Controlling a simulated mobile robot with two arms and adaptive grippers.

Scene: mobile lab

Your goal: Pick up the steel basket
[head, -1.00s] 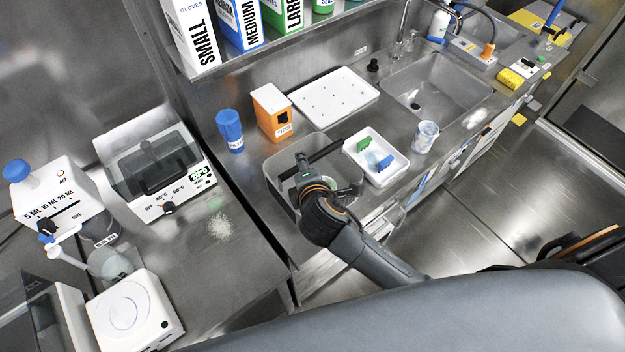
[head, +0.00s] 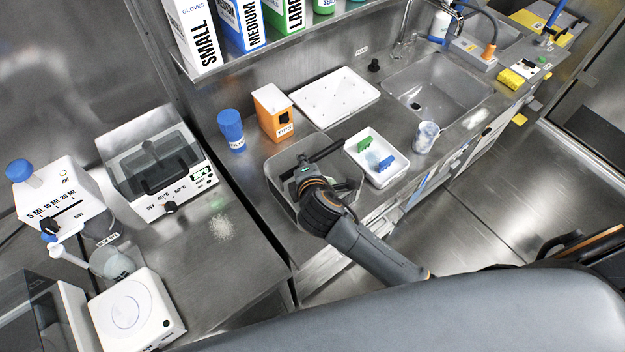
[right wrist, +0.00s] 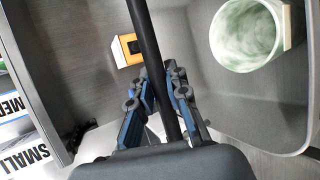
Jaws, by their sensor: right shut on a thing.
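The steel basket (head: 279,194) stands on the counter, a grey open box with a black bar handle (head: 328,150) across its top. My right gripper (head: 302,170) is over the basket. A white round cup with green inside (right wrist: 246,35) sits in the basket. My arm hides part of the basket in the head view. My left gripper is not in view.
A white tray (head: 393,174) with green and blue pieces stands right of the basket. An orange tips box (head: 273,115) and a blue-capped bottle (head: 231,130) stand behind it. A cup (head: 425,138) and sink (head: 437,95) are further right. A glove shelf overhangs the back.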

